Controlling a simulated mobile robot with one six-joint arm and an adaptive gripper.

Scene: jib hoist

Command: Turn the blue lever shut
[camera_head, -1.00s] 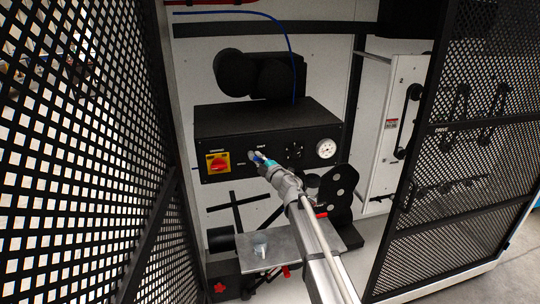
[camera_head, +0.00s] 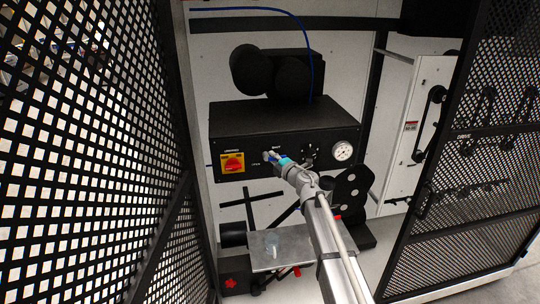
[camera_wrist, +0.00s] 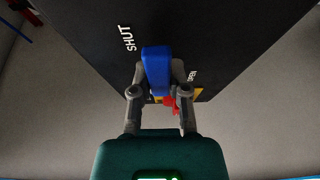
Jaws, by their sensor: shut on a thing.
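The blue lever (camera_wrist: 156,65) is on the black panel face, between the words SHUT (camera_wrist: 128,38) and OPEN (camera_wrist: 193,76) in the wrist view. It lies upright in that picture, with one finger of my gripper (camera_wrist: 158,77) on each side. My gripper is shut on it. In the head view my gripper (camera_head: 272,157) meets the front of the black box (camera_head: 235,120), left of the round gauge. There the lever is small and mostly hidden by the gripper.
A red rotary switch on a yellow plate (camera_head: 232,162) sits left of my gripper. A white gauge (camera_head: 342,151) is at the right. A metal plate (camera_head: 285,240) lies below. Mesh doors (camera_head: 90,150) flank the opening on both sides.

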